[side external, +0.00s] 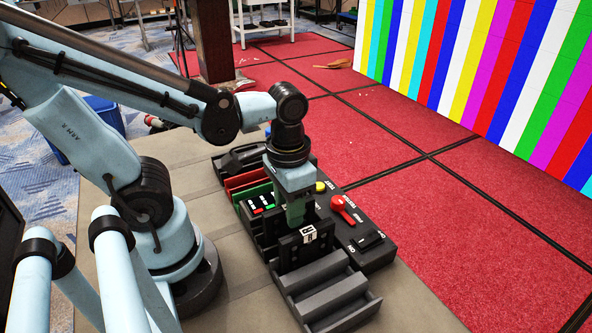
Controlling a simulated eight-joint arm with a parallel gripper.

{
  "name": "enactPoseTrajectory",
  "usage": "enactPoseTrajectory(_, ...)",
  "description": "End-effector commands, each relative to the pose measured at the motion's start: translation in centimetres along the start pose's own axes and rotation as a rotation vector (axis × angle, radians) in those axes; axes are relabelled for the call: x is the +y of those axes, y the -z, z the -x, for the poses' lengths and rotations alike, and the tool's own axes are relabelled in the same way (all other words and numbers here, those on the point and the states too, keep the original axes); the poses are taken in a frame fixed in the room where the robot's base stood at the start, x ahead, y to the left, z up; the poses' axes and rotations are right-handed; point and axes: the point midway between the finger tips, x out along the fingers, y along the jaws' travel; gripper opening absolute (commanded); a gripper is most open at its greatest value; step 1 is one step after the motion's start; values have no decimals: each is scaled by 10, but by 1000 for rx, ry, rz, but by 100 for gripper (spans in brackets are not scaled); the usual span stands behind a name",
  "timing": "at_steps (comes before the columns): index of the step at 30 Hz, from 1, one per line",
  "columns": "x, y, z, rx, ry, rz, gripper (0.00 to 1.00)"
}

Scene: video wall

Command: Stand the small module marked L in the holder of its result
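My gripper (297,216) points down over the black test unit in the side external view. Its fingertips are at or just behind a dark block with a white label (308,233). The mark on the label is too small to read surely, and I cannot tell whether the fingers are closed on the block. A red holder (244,180) and a green holder (252,192) stand behind and left of my gripper. Small dark modules with pale marks (257,208) are in front of the green holder. I cannot make out which one bears an L.
The black panel carries a yellow button (320,186), a red lever (345,207) and a black rocker switch (368,240) right of my gripper. A grey slotted tray (333,297) lies in front, its slots looking empty. The tan table top (235,300) is clear at front left.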

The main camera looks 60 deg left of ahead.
Motion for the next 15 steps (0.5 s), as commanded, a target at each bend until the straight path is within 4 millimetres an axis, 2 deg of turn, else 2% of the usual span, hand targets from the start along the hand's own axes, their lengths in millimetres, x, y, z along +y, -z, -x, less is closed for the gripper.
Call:
enactPoseTrajectory(5,0,0,0,0,0,0,36)
enactPoseTrajectory(11,0,0,0,0,0,0,6)
enactPoseTrajectory(15,0,0,1,0,0,0,1)
